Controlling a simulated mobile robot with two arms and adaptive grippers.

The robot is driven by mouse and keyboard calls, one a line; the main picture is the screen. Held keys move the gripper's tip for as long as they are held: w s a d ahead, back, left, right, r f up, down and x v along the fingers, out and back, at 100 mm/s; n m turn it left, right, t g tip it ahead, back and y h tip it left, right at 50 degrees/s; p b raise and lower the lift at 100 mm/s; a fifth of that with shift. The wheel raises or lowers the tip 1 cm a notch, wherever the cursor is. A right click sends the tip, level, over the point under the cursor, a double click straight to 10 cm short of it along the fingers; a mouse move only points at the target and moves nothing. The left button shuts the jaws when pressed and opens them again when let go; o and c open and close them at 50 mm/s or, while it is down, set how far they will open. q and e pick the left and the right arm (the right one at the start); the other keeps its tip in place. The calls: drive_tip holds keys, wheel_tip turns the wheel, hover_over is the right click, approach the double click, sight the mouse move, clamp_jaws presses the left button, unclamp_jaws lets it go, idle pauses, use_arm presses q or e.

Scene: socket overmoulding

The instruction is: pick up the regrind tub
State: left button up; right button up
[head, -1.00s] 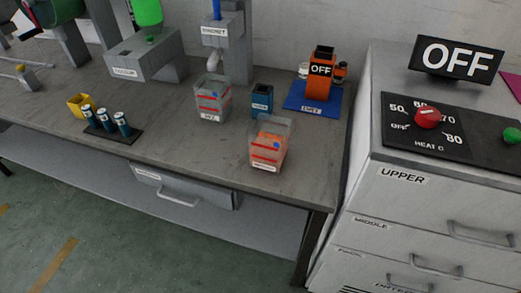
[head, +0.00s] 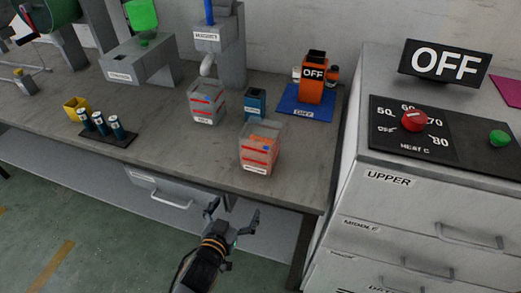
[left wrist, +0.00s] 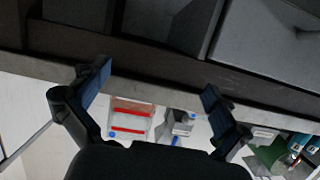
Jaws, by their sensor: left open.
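Two clear tubs with red bands stand on the bench; their labels are too small to read. The front tub (head: 261,148) holds orange material and stands near the bench's front edge. The other tub (head: 206,103) stands behind it to the left, with paler contents. My left gripper (head: 234,210) is open and empty, in front of and below the bench edge, short of the front tub. In the left wrist view, upside down, the open fingers (left wrist: 155,95) frame a red-banded tub (left wrist: 130,118) beyond the edge; I cannot tell which one. My right gripper is out of view.
A blue container (head: 255,102) stands close behind the front tub. An orange device (head: 313,85) sits on a blue mat (head: 305,112). Dark cylinders on a tray (head: 108,135) and a yellow cup (head: 76,107) are at left. A drawer cabinet (head: 400,205) stands at right.

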sight(253, 150)
use_arm(q)
wheel_tip(253, 150, up, 14)
drive_tip(key=d+t+h, duration=0.2)
drive_tip(key=t, duration=0.1)
drive_tip(key=x, duration=0.7)
drive_tip(key=shift+w+a+p, duration=0.1)
drive_tip(key=shift+w+p, duration=0.25)
drive_tip(key=shift+y, duration=0.4)
drive_tip(key=shift+d+x, duration=0.1)
drive_tip(key=shift+x, duration=1.4)
drive_tip(key=shift+d+x, duration=0.15)
drive_tip(key=shift+x, duration=1.35)
drive_tip(key=shift+s+f, duration=0.1)
drive_tip(key=shift+c, duration=0.2)
drive_tip(key=c, duration=1.1)
drive_tip(key=shift+c, duration=0.9)
